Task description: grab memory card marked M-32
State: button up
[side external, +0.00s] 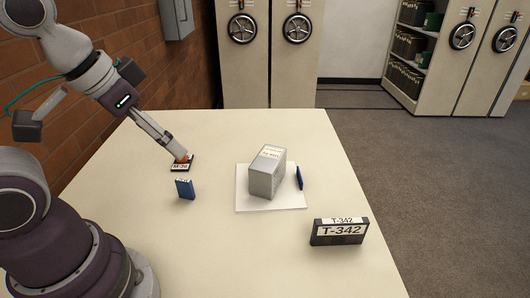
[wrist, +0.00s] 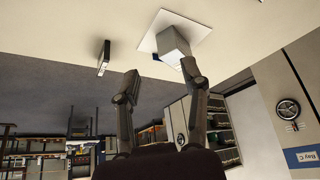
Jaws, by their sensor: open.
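A small black card (side external: 182,168) with a white label lies on the table on the left in the side external view. The label starts with "M-"; its digits are too small to read surely. My gripper (side external: 184,157) is at this card's far edge, with an orange patch by its tips; I cannot tell whether they touch. In the wrist view my gripper (wrist: 160,76) has its two fingers apart with nothing between them. A blue card (side external: 185,189) stands just nearer the camera, its label unreadable. Another blue card (side external: 299,177) stands by the grey box.
A grey box (side external: 262,178) with white labels stands on a white sheet (side external: 247,203) mid-table, also in the wrist view (wrist: 174,42). A black cassette marked T-342 (side external: 339,232) stands at the near right. A brick wall (side external: 120,40) runs along the left. The table's front middle is clear.

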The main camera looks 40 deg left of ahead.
jog(key=m+g, duration=0.5)
jog(key=m, duration=0.6)
send_over(183, 180)
jog(key=d, duration=0.1)
notch_tip(183, 180, down, 10)
jog(key=shift+w+d+r, duration=0.1)
jog(key=shift+d+r, duration=0.05)
jog(key=shift+r, duration=0.05)
jog(key=shift+m+g, duration=0.3)
jog(key=shift+m, duration=0.1)
jog(key=f, duration=0.3)
jog(key=a+f, duration=0.1)
jog(key=f, duration=0.7)
jog(key=shift+a+f, duration=0.15)
grip_shut()
